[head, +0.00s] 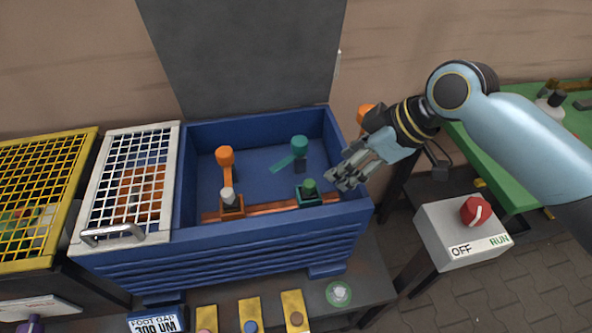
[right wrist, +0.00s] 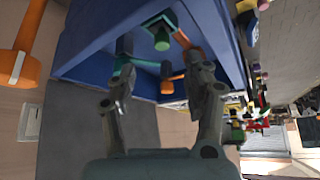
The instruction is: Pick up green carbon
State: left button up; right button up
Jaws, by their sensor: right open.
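The green carbon (head: 309,184) is a small green block seated in a teal holder (head: 308,197) inside the open blue box, at its front right. In the right wrist view the green carbon (right wrist: 161,39) shows at the top, beyond the fingers. My right gripper (head: 345,177) is open and empty over the box's right wall, to the right of the green carbon and apart from it. My left gripper is not in view.
The blue box (head: 230,245) also holds a grey-white block (head: 228,194) in an orange holder, an orange lever (head: 225,156) and a teal lever (head: 300,145). A white grille (head: 125,185) stands left. A switch box (head: 460,235) with a red knob stands right.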

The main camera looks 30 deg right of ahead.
aim_at(310, 183)
jog(key=x, duration=0.5)
jog(key=shift+w+a+r, duration=0.1)
jog(key=shift+w, duration=0.15)
jog(key=shift+w+a+f, duration=0.15)
jog(key=shift+f, duration=0.15)
jog(key=x, duration=0.4)
jog(key=shift+a+f+p, duration=0.1)
jog(key=shift+a+p, duration=0.2)
jog(key=shift+a, duration=0.1)
jog(key=shift+w+a+f, duration=0.1)
jog(key=shift+f, duration=0.15)
jog(key=shift+c, duration=2.6)
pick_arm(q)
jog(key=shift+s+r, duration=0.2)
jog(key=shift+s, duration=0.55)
pick_arm(e)
grip_shut()
